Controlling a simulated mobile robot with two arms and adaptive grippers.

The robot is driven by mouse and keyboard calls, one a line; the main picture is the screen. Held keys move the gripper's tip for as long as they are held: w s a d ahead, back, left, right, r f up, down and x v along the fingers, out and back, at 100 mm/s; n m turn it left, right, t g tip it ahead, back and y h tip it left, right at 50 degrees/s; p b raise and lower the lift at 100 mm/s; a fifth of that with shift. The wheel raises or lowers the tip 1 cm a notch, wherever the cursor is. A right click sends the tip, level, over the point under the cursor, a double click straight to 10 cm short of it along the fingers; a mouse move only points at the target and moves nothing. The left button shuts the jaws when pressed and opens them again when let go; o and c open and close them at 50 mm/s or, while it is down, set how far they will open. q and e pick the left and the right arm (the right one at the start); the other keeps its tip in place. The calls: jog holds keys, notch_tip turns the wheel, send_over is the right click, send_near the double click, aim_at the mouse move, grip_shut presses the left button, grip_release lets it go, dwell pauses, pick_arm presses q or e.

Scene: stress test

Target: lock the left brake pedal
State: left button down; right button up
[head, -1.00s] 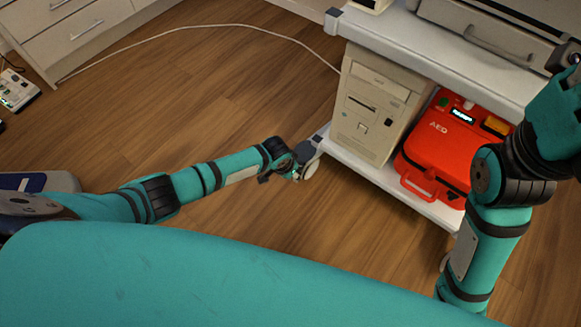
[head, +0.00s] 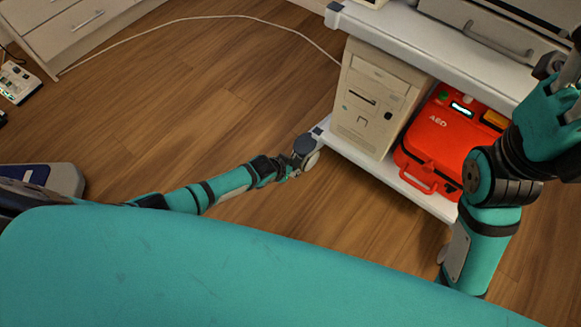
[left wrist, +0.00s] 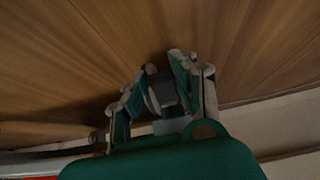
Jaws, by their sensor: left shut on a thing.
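The cart's front left caster (head: 311,160) shows in the head view below the cart's lower left corner. My left gripper (head: 291,168) reaches low to it from the left. In the left wrist view, the two fingers of my left gripper (left wrist: 155,82) are closed around a small grey and dark part at the caster (left wrist: 161,92), which appears to be the left brake pedal. The pedal's outline and tilt are hard to make out there. My right gripper (head: 572,75) is at the right edge, cut off by the frame, so its opening does not show.
The white cart (head: 388,50) carries a beige computer tower (head: 365,110) and a red AED case (head: 440,145) on its lower shelf. A white cable (head: 200,25) runs over the wooden floor. White drawers (head: 75,35) stand at the upper left. The floor between is clear.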

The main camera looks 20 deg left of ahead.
pick_arm(q)
jog(key=c, duration=1)
grip_release()
jog(key=shift+c, duration=0.2)
jog(key=v, duration=1.2)
